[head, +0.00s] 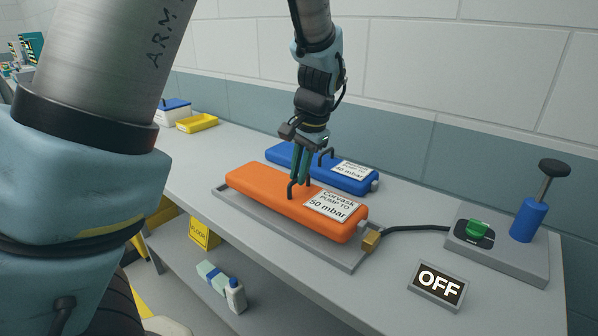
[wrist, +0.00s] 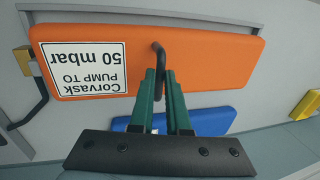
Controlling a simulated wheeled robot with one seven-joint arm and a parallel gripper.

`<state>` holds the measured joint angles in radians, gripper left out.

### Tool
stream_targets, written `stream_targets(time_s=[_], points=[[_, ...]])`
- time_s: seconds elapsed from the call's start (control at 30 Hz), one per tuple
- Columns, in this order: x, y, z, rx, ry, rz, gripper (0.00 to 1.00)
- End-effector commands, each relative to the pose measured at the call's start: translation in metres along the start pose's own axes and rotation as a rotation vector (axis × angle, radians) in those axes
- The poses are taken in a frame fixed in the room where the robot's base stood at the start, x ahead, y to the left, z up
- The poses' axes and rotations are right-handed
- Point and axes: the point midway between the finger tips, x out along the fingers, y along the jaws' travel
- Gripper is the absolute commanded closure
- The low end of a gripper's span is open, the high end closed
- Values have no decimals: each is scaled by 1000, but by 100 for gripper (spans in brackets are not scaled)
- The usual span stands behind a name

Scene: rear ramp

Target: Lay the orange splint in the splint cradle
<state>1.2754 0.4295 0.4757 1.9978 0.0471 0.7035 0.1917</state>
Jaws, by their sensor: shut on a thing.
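The orange splint (head: 262,184), labelled "Corvask PUMP TO 50 mbar", is at the grey splint cradle (head: 232,203) on the bench; whether it rests fully on the cradle or hangs just above, I cannot tell. My gripper (head: 294,183) is above it, its green fingers shut on the splint's dark handle. In the wrist view the fingers (wrist: 164,78) close around the handle, with the orange splint (wrist: 205,60) spread beneath. The splint lies lengthwise along the cradle. It hides most of the cradle's bed.
A blue splint (head: 283,155) lies just behind. A brass fitting (head: 371,241) at the cradle's right end joins a black hose to a pump unit (head: 500,262) with a green switch. An "OFF" sign (head: 437,284) stands in front. Yellow tray (head: 197,123) at back left.

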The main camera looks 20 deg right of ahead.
Motion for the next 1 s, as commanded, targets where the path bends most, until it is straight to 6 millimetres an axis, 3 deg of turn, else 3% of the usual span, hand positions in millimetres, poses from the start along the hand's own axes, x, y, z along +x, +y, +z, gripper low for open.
stream_targets(time_s=[1.0], points=[[12,3,0,-1,2,-8,100]])
